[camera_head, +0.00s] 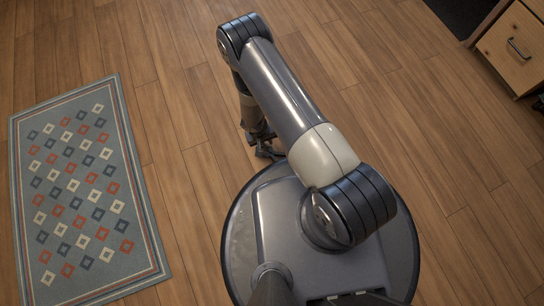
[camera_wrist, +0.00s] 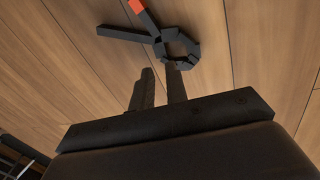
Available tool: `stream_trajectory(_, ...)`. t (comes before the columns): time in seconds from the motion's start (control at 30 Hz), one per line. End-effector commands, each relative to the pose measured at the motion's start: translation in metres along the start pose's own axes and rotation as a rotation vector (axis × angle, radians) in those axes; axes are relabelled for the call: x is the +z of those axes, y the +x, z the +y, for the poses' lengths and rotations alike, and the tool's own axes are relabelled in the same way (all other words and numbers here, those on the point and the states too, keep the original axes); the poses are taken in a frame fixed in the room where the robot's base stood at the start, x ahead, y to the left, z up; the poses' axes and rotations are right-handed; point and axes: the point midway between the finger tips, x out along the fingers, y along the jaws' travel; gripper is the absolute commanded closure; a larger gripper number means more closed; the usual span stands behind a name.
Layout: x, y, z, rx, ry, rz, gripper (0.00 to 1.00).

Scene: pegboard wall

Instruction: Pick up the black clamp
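The black clamp (camera_wrist: 153,27) lies on the wooden floor at the top of the wrist view. It has a curved jaw, two arms spread apart and an orange-red tip on one arm. My gripper (camera_wrist: 160,68) points toward it, its two dark fingers apart with bare floor showing between them. The right fingertip overlaps the lower edge of the curved jaw in the picture; I cannot tell whether they touch. In the head view my gripper (camera_head: 264,146) is low beside my base, and the clamp cannot be made out from the dark shapes there.
A blue-grey rug (camera_head: 50,190) with coloured diamonds lies on the floor at the left. A wooden drawer cabinet (camera_head: 515,45) stands at the top right, near a dark mat (camera_head: 462,12).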

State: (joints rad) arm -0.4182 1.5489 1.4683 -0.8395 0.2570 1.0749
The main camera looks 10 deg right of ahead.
Motion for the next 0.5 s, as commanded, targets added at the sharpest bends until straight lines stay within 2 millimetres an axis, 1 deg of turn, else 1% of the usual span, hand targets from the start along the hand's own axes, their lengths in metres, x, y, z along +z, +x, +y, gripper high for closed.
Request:
stream_trajectory(0.03,0.0,0.008,0.0,0.0,0.0,0.0,0.86)
stream_trajectory(0.17,0.0,0.015,0.0,-0.001,0.0,0.001,0.86)
stream_trajectory(0.27,0.001,0.025,-0.001,0.0,0.0,0.0,0.86)
stream_trajectory(0.5,0.003,0.058,-0.002,0.0,0.001,-0.001,0.86)
